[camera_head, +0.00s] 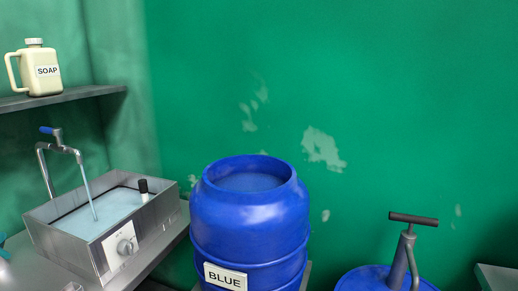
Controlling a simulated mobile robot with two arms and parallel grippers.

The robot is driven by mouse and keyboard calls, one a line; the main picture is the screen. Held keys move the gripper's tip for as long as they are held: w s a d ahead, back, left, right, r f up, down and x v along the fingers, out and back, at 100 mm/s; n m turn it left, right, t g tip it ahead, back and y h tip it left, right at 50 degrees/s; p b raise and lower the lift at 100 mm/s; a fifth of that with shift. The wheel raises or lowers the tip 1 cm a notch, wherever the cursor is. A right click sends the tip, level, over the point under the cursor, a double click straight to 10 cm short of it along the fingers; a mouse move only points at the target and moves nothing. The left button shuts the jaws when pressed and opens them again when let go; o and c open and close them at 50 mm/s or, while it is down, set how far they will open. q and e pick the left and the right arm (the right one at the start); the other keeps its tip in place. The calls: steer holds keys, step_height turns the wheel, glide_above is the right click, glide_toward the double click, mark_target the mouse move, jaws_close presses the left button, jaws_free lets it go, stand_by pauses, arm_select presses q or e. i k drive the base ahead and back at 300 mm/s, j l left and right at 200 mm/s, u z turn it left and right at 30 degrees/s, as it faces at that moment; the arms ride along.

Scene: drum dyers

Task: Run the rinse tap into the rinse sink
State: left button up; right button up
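The rinse tap (64,150) is a bent metal spout with a blue lever (47,130) on top. A pale blue stream of water (89,192) runs from its mouth down into the rinse sink (166,200). The sink is a square metal basin, and pale blue water (112,210) stands in it below the rim. A round knob (126,246) is on its front face. A small white piece with a black top (143,186) stands at the sink's right back side. I cannot make out either gripper in the head view.
A blue drum labelled BLUE (250,225) stands right of the sink. A second blue drum (360,281) with a T-handled pump (408,240) is at the lower right. A SOAP jug (41,70) sits on a shelf (70,97) above the tap. Small teal items, partly cut off, show at lower left.

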mark_target(56, 132)
steer(key=i+j+u, duration=0.45)
steer(key=i, duration=0.35)
